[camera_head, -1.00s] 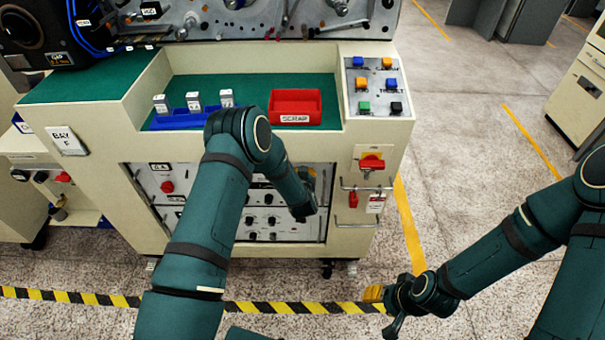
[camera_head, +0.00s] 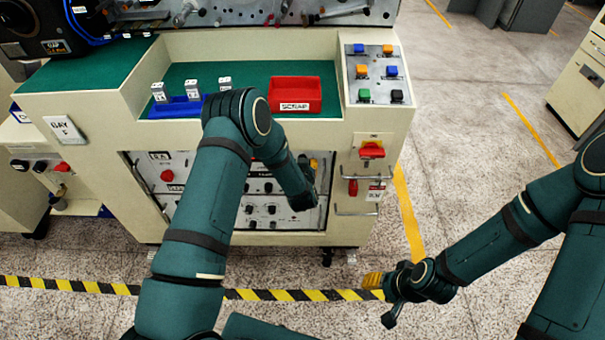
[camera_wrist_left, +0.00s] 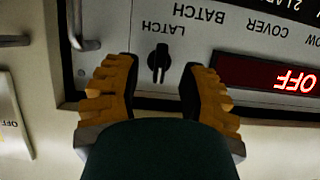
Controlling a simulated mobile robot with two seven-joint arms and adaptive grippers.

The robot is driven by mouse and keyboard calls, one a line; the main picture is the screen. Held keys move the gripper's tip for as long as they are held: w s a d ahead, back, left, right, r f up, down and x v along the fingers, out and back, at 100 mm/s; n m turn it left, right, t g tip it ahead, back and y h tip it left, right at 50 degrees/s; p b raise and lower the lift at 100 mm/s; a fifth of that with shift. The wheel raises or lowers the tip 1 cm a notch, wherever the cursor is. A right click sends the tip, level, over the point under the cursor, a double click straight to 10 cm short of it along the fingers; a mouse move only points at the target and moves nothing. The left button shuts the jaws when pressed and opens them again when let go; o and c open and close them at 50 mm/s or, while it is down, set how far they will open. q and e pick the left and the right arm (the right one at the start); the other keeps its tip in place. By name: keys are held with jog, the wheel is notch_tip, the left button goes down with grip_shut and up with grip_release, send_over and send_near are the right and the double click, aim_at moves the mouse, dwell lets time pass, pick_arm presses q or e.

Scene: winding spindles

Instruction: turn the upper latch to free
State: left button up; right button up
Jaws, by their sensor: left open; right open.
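A black latch knob (camera_wrist_left: 158,62) sits on the grey panel (camera_wrist_left: 180,30) in the left wrist view, under the upside-down word LATCH. A white mark shows on its lower part. My left gripper (camera_wrist_left: 158,72) is open, its two orange-padded fingers on either side of the knob with gaps to it; contact is not visible. In the head view, my left gripper (camera_head: 313,168) is at the right part of the cabinet's lower front panel, and my arm hides the knob. My right gripper (camera_head: 380,300) is open and empty over the floor at right.
A red OFF display (camera_wrist_left: 265,75) is right of the knob in the wrist view, and a metal handle (camera_wrist_left: 80,25) is left. In the head view, a red rotary switch (camera_head: 372,149) and rail handles (camera_head: 357,212) are on the cabinet's right front. Floor right of the cabinet is clear.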

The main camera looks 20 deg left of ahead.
pick_arm(q)
jog(key=v, duration=0.9)
jog(key=shift+s+r, duration=0.2)
jog(key=shift+s, duration=0.1)
jog(key=shift+d, duration=0.15)
jog(key=s+d+f+g+h, duration=0.1)
jog(key=s+d+g+h, duration=0.1)
jog(key=s, duration=0.6)
jog(key=s+d+f+m+g+h, duration=0.1)
jog(key=s+d+f+g+h, duration=0.1)
jog(key=s+g, duration=0.3)
jog(key=s+d+f+g+h, duration=0.1)
jog(key=s+d+g+h, duration=0.1)
jog(key=s, duration=0.9)
jog(key=shift+d+f+g+h, duration=0.4)
jog(key=shift+g+h, duration=0.5)
jog(key=shift+g, duration=0.3)
